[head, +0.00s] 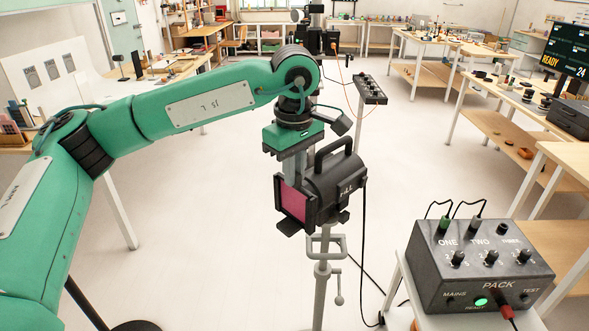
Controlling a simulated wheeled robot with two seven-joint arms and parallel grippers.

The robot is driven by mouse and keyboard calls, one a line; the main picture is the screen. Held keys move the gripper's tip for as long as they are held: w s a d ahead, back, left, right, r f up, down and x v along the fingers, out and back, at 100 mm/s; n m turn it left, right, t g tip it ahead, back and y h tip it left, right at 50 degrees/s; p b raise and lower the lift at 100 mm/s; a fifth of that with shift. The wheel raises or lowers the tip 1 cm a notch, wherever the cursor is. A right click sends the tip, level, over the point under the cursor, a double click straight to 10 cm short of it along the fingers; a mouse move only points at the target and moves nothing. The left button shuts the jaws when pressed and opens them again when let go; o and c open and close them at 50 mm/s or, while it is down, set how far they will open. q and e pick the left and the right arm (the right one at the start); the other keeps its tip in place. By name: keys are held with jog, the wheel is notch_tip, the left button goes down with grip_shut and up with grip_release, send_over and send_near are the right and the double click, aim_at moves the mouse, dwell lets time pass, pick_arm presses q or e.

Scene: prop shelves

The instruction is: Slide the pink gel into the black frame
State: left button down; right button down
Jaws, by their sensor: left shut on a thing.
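The pink gel (293,203) shows as a pink square at the front of the black lamp (345,181). The black frame (312,211) is on the lamp's front, with dark edges at the sides of the gel. The gel appears to sit between these edges; whether it is fully seated I cannot tell. My left gripper (291,173) points down just above the frame, shut on the gel's top edge, though the fingertips' contact is hard to see. My right gripper is not in view.
The lamp has a handle on top and stands on a grey stand (320,268), with a black cable hanging to its right. A black power pack (478,270) with knobs and plugs sits on a table at the front right.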

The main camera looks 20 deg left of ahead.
pick_arm(q)
jog(key=shift+f, duration=0.15)
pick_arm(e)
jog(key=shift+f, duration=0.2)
pick_arm(q)
jog(key=c, duration=1.3)
grip_release()
jog(key=shift+c, duration=0.2)
